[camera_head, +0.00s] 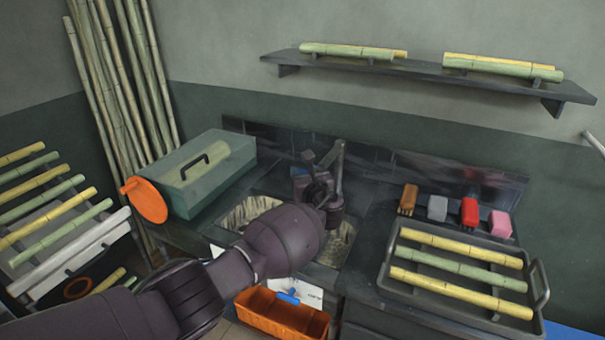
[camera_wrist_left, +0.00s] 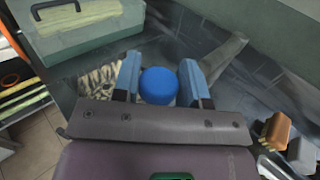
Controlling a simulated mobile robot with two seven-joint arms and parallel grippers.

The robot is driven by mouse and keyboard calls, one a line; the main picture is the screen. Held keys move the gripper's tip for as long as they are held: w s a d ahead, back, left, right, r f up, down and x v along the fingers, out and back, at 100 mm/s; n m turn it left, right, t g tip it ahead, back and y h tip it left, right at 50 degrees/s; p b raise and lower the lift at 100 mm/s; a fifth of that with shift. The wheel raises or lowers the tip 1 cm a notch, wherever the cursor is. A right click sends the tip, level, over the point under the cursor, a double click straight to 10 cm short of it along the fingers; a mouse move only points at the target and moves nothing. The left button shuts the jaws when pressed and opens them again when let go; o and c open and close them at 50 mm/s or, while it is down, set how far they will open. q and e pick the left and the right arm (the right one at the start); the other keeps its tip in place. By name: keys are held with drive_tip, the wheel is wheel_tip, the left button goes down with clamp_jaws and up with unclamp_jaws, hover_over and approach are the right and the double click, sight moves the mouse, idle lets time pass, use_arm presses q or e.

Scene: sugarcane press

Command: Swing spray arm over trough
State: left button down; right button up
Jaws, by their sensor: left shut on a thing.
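My left gripper (camera_head: 316,188) is at the sink, and its arm covers much of the basin in the head view. In the left wrist view its two fingers (camera_wrist_left: 160,82) are shut on a round blue knob (camera_wrist_left: 158,86). A grey bar, seemingly the spray arm (camera_head: 338,168), rises beside the gripper; it also shows in the left wrist view (camera_wrist_left: 224,58), slanting up right behind the fingers. How the knob joins the bar is hidden. The trough, a sink with a mottled inside (camera_head: 247,212), shows on both sides of my arm. My right gripper is out of view.
A green box (camera_head: 205,175) with an orange disc (camera_head: 146,200) stands left of the sink. Right are several small brushes or blocks (camera_head: 437,208) and a tray (camera_head: 386,280) of cane pieces. An orange bin (camera_head: 270,318) sits below. A shelf (camera_head: 420,73) hangs above.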

use_arm(q)
drive_tip(key=c, duration=0.7)
unclamp_jaws()
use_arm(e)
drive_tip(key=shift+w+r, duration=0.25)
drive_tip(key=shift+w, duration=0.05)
use_arm(q)
drive_tip(key=shift+s+d, duration=0.15)
drive_tip(key=shift+s, duration=0.3)
drive_tip(key=p+v, duration=0.1)
drive_tip(key=v, duration=0.8)
drive_tip(key=shift+s+d, duration=0.1)
drive_tip(key=shift+s, duration=0.3)
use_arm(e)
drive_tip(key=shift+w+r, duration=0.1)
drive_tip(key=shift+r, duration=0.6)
